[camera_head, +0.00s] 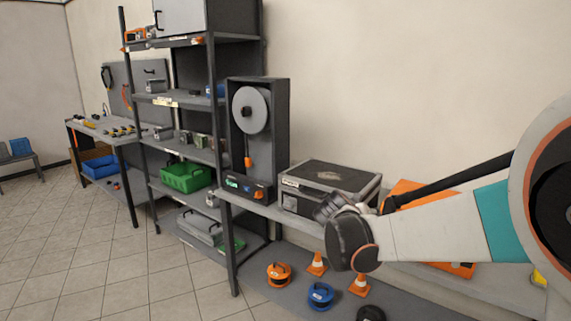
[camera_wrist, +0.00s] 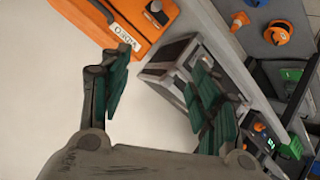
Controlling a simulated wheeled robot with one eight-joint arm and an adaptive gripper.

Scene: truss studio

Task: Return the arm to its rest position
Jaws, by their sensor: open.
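My arm (camera_head: 440,228) reaches in from the right in the head view, in front of the bench. In that view my gripper itself is not clearly visible; the arm's dark joint hides part of the bench. In the wrist view my gripper (camera_wrist: 160,100) is open, with its two green-padded fingers wide apart. Nothing is between the fingers. Behind them are the pale wall, an orange labelled case (camera_wrist: 115,30) and a dark-lidded grey case (camera_wrist: 170,72).
The grey case (camera_head: 325,185) stands on the bench beside a reel unit (camera_head: 258,140). Orange cones (camera_head: 317,264) and round orange and blue items (camera_head: 320,296) are on the lower shelf. A tall shelf rack (camera_head: 212,90) stands left. The tiled floor (camera_head: 90,250) at left is clear.

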